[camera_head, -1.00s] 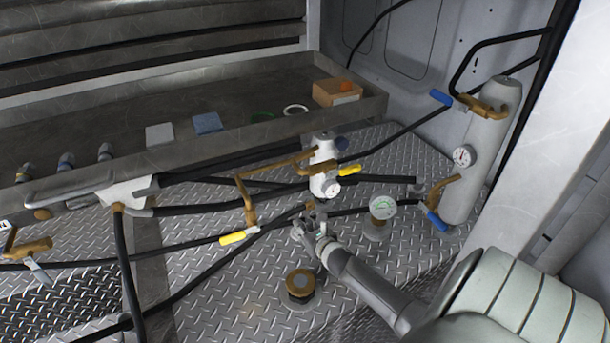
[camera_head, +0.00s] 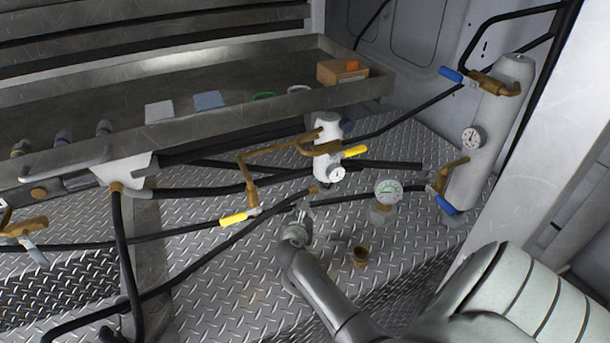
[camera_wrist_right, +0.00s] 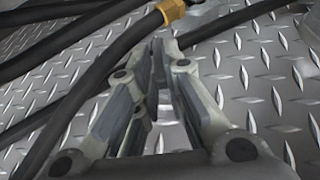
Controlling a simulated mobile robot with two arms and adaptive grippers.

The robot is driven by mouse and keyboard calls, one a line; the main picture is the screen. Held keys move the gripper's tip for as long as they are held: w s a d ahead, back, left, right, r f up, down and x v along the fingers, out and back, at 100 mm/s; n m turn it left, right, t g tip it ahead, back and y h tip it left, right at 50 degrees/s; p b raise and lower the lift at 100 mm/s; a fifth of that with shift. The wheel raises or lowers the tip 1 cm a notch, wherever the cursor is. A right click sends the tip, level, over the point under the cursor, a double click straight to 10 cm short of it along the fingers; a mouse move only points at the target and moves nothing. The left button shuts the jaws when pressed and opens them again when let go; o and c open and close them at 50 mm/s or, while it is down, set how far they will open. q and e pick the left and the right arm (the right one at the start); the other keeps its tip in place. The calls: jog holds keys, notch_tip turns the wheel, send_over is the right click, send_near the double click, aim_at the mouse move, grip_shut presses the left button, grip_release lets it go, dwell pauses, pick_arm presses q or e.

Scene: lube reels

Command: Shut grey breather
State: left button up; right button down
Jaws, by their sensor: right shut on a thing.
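My right gripper (camera_head: 303,207) is low over the tread-plate deck, just below a small brass fitting (camera_head: 320,188) on a black hose. In the right wrist view its fingers (camera_wrist_right: 157,62) are nearly together on a thin dark grey piece. The brass fitting (camera_wrist_right: 172,10) shows just past the fingertips. I cannot make out whether the grey piece is the grey breather's handle, because the fingers hide most of it. No other part is clearly the breather. My left gripper is not in view.
Yellow-handled brass pipework (camera_head: 250,190) and a white filter body (camera_head: 327,150) stand close by. A tall grey cylinder (camera_head: 490,135) stands at right. Black hoses cross the deck.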

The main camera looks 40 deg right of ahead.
jog(key=m+g+h+b, duration=0.1)
jog(key=w+m+g+h+b, duration=0.1)
jog(key=m+g, duration=0.1)
jog(key=shift+w+a, duration=0.1)
jog(key=shift+a, duration=0.05)
jog(key=shift+w+r+m+g+h+b, duration=0.1)
jog(key=shift+m+g+h+b, duration=0.15)
jog(key=shift+m+g, duration=0.4)
jog(key=shift+w+r+m+g+h+b, duration=0.15)
jog(key=shift+m+g+b, duration=0.2)
jog(key=shift+m+g, duration=0.3)
jog(key=c, duration=1.5)
grip_release()
jog(key=shift+f, duration=0.1)
jog(key=shift+d+f, duration=0.2)
jog(key=shift+d, duration=0.05)
jog(key=shift+v, duration=3.75)
jog(key=shift+w, duration=0.1)
